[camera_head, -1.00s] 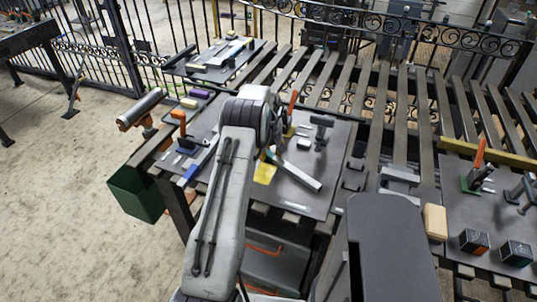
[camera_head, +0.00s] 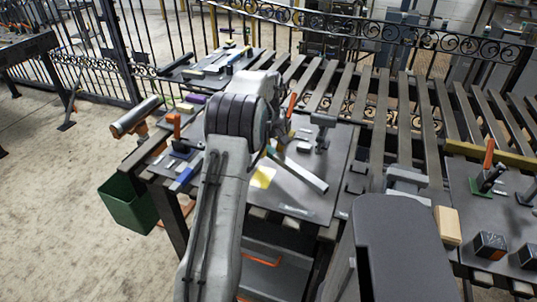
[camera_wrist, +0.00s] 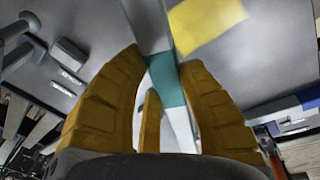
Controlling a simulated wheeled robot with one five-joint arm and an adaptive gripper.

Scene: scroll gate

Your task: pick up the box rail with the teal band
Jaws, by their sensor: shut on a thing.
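The box rail with the teal band (camera_wrist: 165,80) runs between my gripper's fingers in the wrist view. It is a long pale grey bar with the teal band at the fingers. My gripper (camera_wrist: 163,62) has ochre ribbed fingers, shut on the rail at or close to the band. In the head view the rail (camera_head: 303,174) slants over the dark worktop, its right part showing. I cannot tell whether the rail touches the worktop.
A yellow patch (camera_head: 262,177) lies beside the rail. A black clamp-like tool (camera_head: 322,130) stands behind it. An orange-handled tool (camera_head: 178,135) and a blue-ended bar (camera_head: 186,174) are at left. A green bin (camera_head: 130,204) hangs at the left edge. Slatted bench (camera_head: 408,115) lies behind.

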